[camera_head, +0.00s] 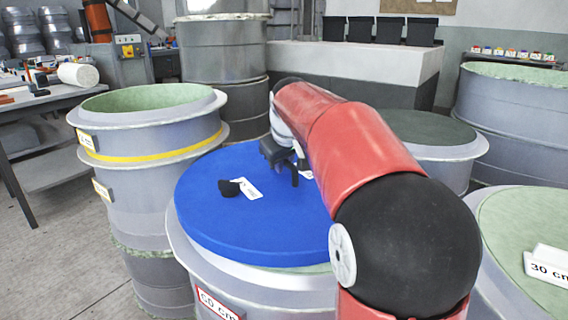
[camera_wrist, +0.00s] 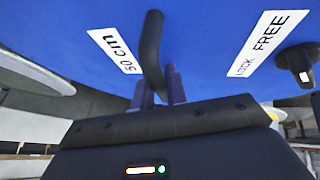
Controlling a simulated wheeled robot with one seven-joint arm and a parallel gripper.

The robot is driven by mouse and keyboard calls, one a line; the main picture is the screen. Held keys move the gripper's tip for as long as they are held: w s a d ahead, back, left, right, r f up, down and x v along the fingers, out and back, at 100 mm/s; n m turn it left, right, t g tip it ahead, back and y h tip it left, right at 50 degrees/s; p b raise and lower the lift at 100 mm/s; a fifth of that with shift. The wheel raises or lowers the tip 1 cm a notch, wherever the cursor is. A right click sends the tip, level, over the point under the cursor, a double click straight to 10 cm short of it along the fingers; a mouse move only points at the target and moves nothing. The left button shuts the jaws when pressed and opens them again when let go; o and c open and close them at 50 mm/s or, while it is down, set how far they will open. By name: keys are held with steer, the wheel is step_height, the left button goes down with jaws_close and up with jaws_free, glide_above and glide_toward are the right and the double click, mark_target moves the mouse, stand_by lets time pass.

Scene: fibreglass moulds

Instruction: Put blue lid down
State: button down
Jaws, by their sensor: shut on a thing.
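The blue lid (camera_head: 215,215) is a wide round disc over a grey mould (camera_head: 182,248) with a red-framed size label. A strip of pale rim and a little green show below its near edge. I cannot tell whether it touches the rim. My gripper (camera_head: 287,165) is at the lid's middle, partly behind my red arm. In the wrist view my gripper (camera_wrist: 160,90) is shut on the lid's black handle (camera_wrist: 152,45). The lid's underlying blue face (camera_wrist: 200,40) fills that view, with a "50 cm" label and a black knob (camera_wrist: 303,68) beside "LOCK FREE".
A green-topped mould with a yellow band (camera_head: 150,155) stands close left. A dark-topped mould (camera_head: 430,155) stands behind right, and a green-topped "30 cm" mould (camera_head: 520,225) is at right. A workbench (camera_head: 40,105) is at far left. Floor is clear at lower left.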

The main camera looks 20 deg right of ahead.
steer(key=shift+r, duration=0.15)
steer(key=c, duration=1.4)
jaws_free()
